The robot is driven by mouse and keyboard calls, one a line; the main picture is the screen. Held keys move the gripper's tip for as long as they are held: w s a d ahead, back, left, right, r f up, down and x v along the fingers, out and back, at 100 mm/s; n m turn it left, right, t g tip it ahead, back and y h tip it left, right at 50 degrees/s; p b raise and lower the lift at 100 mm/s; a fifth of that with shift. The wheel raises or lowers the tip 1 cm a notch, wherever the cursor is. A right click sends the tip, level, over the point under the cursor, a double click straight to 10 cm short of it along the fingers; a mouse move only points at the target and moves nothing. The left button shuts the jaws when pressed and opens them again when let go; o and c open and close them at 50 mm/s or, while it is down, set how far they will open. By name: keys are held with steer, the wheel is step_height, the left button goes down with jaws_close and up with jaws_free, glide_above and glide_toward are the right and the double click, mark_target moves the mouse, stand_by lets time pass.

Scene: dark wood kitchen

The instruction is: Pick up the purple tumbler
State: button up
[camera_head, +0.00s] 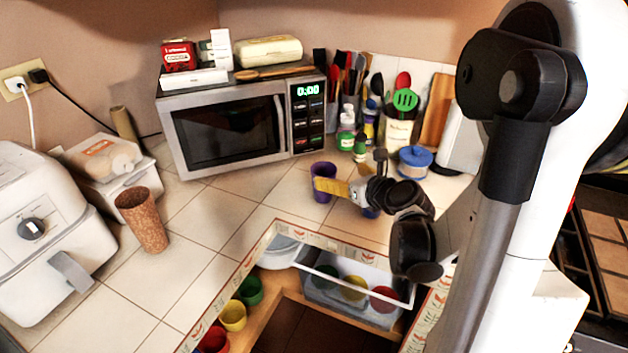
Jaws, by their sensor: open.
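The purple tumbler (323,170) stands upright on the tiled counter, in front of the microwave's right end. My gripper (338,192) is open, and its yellow finger overlaps the lower part of the tumbler in this view. I cannot tell whether the finger touches the tumbler or is only in front of it. The other finger is not clearly visible. A small blue-purple patch (371,212) shows below my wrist, too hidden to identify.
The microwave (225,130) stands behind. A brown cork-like tumbler (143,219) is on the left. An open drawer area below holds several coloured cups and a clear bin (352,290).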

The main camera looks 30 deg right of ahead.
mark_target(318, 168)
steer(key=b+x, duration=0.1)
steer(key=x, duration=0.2)
steer(key=b+x, duration=0.1)
steer(key=x, duration=0.2)
steer(key=b+x, duration=0.1)
steer(key=x, duration=0.2)
steer(key=shift+w+a+f, duration=0.15)
steer(key=shift+w+f, duration=0.05)
steer(key=shift+f, duration=0.15)
steer(key=shift+s, duration=0.1)
steer(key=shift+c, duration=0.7)
steer(key=shift+r, duration=0.1)
steer(key=c, duration=1.3)
